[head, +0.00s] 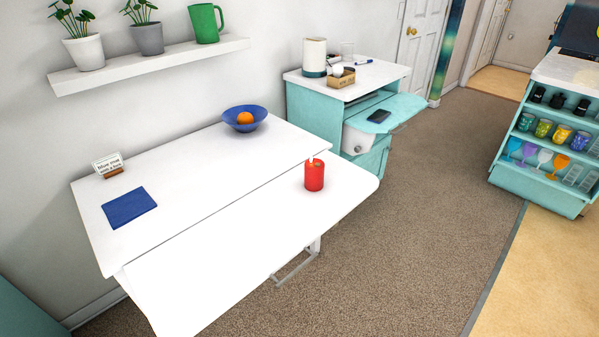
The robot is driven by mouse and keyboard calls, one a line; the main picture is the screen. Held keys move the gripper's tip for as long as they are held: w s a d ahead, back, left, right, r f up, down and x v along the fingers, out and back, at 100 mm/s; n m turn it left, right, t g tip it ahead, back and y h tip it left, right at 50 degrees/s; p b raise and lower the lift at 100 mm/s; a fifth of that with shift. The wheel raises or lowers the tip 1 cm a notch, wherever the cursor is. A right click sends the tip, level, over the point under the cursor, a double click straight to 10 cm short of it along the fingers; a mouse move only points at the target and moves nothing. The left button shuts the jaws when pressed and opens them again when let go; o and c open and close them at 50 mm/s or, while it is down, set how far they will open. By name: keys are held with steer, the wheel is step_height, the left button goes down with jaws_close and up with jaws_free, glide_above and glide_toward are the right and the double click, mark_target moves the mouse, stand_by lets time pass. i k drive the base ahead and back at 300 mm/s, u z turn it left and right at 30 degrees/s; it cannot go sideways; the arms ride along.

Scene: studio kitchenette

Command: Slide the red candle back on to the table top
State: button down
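The red candle (314,176) stands upright on the front white panel (232,230) of the table, near its right end. A dark seam runs between this panel and the white table top (190,168) behind it. The candle is on the front side of the seam, close to it, and in from the panel's front edge. My gripper is not in view.
On the table top are a blue bowl (258,127) with an orange (245,118), a blue folded cloth (129,207) and a small sign (108,166). Bare top lies behind the candle. A teal cabinet (308,107) stands behind on the right. Carpet (400,240) is open in front.

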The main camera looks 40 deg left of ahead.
mark_target(313, 175)
steer(key=u, duration=0.55)
steer(key=i, duration=0.85)
steer(key=u, duration=0.95)
steer(key=i, duration=0.4)
steer(key=u, duration=0.15)
